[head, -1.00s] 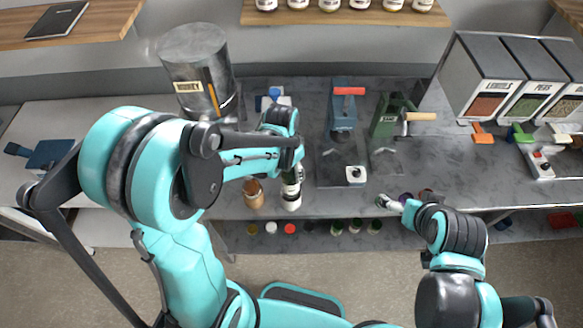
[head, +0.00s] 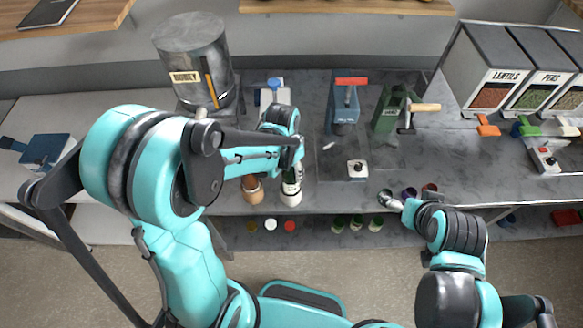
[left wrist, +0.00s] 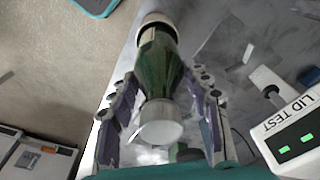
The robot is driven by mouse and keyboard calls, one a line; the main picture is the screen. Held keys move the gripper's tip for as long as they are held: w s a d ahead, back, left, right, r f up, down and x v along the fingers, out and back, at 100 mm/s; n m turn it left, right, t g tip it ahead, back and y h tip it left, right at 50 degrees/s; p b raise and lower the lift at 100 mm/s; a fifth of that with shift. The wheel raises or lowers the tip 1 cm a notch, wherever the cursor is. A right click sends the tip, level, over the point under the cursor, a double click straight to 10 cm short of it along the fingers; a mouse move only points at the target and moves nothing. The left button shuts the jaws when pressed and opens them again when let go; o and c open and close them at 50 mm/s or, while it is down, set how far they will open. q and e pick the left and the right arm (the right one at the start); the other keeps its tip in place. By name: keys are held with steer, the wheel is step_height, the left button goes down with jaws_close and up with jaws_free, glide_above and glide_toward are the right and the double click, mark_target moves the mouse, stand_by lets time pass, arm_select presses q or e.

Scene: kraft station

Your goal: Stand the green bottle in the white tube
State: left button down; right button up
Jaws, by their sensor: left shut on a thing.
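The green bottle (head: 290,178) is upright in my left gripper (head: 296,160) in the head view. The left wrist view shows its dark green body (left wrist: 160,62) and pale cap (left wrist: 160,124) between the two fingers (left wrist: 162,118). The white tube (head: 291,198) stands near the bench's front edge, directly below the bottle. In the left wrist view the tube's pale rim (left wrist: 156,19) shows around the bottle's far end. How deep the bottle sits is hidden. My right gripper (head: 387,198) is over the front edge, away from both; its fingers are too small to read.
A brown jar (head: 252,189) stands just left of the tube. A lid tester (left wrist: 294,135), blue press (head: 345,105) and green press (head: 389,108) are to the right. Small dark cups (head: 408,193) are near my right gripper. A honey drum (head: 192,62) stands behind.

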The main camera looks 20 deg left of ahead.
arm_select(q)
steer(key=shift+f+b, duration=0.2)
steer(key=shift+b, duration=0.1)
stand_by(0.4)
steer(key=shift+f+b, duration=0.85)
steer(key=shift+f, duration=0.35)
steer(key=shift+f+b, duration=0.7)
steer(key=shift+b, duration=0.25)
steer(key=shift+f, duration=0.25)
steer(key=shift+c, duration=0.5)
jaws_free()
steer(key=shift+r, duration=0.25)
stand_by(0.3)
